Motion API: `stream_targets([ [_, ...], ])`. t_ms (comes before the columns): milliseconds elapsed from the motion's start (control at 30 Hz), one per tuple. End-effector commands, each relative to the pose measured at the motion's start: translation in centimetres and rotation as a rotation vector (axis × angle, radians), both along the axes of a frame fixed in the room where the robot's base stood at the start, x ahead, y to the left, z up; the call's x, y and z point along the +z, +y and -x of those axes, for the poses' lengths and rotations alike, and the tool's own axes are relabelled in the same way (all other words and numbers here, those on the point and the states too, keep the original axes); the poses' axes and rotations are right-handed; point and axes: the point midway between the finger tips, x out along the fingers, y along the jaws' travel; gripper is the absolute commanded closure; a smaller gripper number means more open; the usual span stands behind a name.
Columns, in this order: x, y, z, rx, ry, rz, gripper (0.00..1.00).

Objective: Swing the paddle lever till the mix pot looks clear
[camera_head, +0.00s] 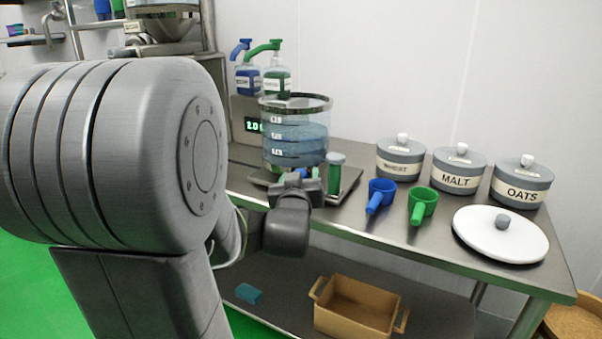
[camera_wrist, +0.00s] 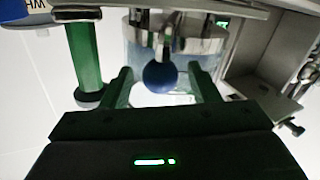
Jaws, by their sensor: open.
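The mix pot (camera_head: 296,135) is a clear round vessel with a dark rim, level labels and bluish contents, standing at the back left of the steel bench. Its lower part also shows at the top of the wrist view (camera_wrist: 135,50). A blue ball knob (camera_wrist: 160,76), which looks like the end of the paddle lever, sits in front of the pot. My gripper (camera_wrist: 162,88) is open, with one green finger on each side of the knob and gaps between. In the head view my gripper (camera_head: 301,184) is low before the pot; my arm hides part of the scene.
A green post (camera_head: 335,176) with a grey cap stands right beside my gripper. Blue (camera_head: 380,194) and green (camera_head: 421,204) scoops, labelled canisters (camera_head: 457,171) and a white lid (camera_head: 499,236) lie to the right. A tan crate (camera_head: 356,307) is on the shelf below.

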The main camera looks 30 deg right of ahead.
Motion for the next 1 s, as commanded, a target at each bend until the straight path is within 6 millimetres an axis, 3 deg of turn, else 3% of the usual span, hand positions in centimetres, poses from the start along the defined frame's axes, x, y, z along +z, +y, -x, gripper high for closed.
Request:
stream_targets([
  [300,0.2,3.3,5.5,0.000,-0.003,0.002,0.45],
  [500,0.2,4.7,8.0,-0.001,-0.002,0.001,0.45],
  [700,0.1,5.4,9.3,-0.001,-0.002,0.000,0.45],
  [1000,0.0,5.6,9.5,-0.001,-0.001,0.001,0.45],
])
